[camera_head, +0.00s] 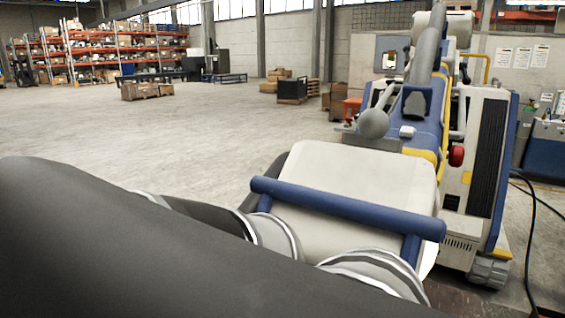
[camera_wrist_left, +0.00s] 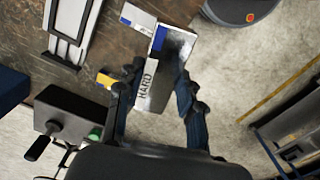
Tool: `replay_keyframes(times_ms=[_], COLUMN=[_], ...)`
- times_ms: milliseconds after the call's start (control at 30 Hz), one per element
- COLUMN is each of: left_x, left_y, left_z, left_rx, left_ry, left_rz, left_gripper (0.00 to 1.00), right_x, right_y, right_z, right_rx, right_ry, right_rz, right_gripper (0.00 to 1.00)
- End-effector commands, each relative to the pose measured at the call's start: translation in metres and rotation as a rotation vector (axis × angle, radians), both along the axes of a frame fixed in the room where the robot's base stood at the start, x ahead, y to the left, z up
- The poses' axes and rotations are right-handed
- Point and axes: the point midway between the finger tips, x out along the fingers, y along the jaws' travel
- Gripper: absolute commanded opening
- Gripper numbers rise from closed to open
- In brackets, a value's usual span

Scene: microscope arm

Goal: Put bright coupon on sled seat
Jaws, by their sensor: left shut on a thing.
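In the left wrist view, my left gripper (camera_wrist_left: 157,92) is shut on a flat plate (camera_wrist_left: 148,84), with a finger on either side. The plate bears the word HARD, a blue strip and a shiny, partly dark face; I take it for a coupon, but cannot tell whether it is the bright one. A white coupon with a blue strip (camera_wrist_left: 140,18) lies beyond it, and one with a yellow strip (camera_wrist_left: 107,80) lies to its left. A pale railed frame (camera_wrist_left: 70,28), possibly the sled, is at upper left; its seat cannot be made out. My right gripper is out of view.
In the left wrist view, a dark box with a lever and a green button (camera_wrist_left: 96,132) stands left of the gripper, on or beside the brown worktop (camera_wrist_left: 115,50). Floor shows to the right. In the head view, a large white and blue machine (camera_head: 400,130) stands ahead.

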Motion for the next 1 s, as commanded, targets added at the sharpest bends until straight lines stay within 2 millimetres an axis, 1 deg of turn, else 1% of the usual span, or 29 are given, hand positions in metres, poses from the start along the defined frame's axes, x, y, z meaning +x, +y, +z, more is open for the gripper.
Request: replay_keyframes(times_ms=[33, 300, 500, 600, 700, 800, 1000], left_x=[-0.006, -0.043, -0.067, -0.075, -0.081, -0.083, -0.083], left_y=[-0.003, -0.013, -0.016, -0.017, -0.017, -0.017, -0.018], left_z=[0.007, 0.031, 0.045, 0.049, 0.051, 0.052, 0.052], left_rx=[-0.001, 0.007, 0.017, 0.020, 0.022, 0.023, 0.022], left_ry=[-0.007, -0.021, -0.024, -0.024, -0.024, -0.023, -0.023], left_rz=[-0.102, -0.691, -1.056, -1.180, -1.258, -1.295, -1.297], left_gripper=[0.00, 0.00, 0.00, 0.00, 0.00, 0.00, 0.00], right_x=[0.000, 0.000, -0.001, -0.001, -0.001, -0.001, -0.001], right_y=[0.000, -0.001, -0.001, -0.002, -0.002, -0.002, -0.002], right_z=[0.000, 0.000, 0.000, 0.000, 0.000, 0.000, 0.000], right_rx=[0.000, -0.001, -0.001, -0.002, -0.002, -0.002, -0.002], right_ry=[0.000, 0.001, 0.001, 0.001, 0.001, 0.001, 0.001], right_rz=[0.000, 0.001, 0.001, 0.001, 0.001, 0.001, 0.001], right_gripper=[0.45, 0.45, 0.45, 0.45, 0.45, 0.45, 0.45])
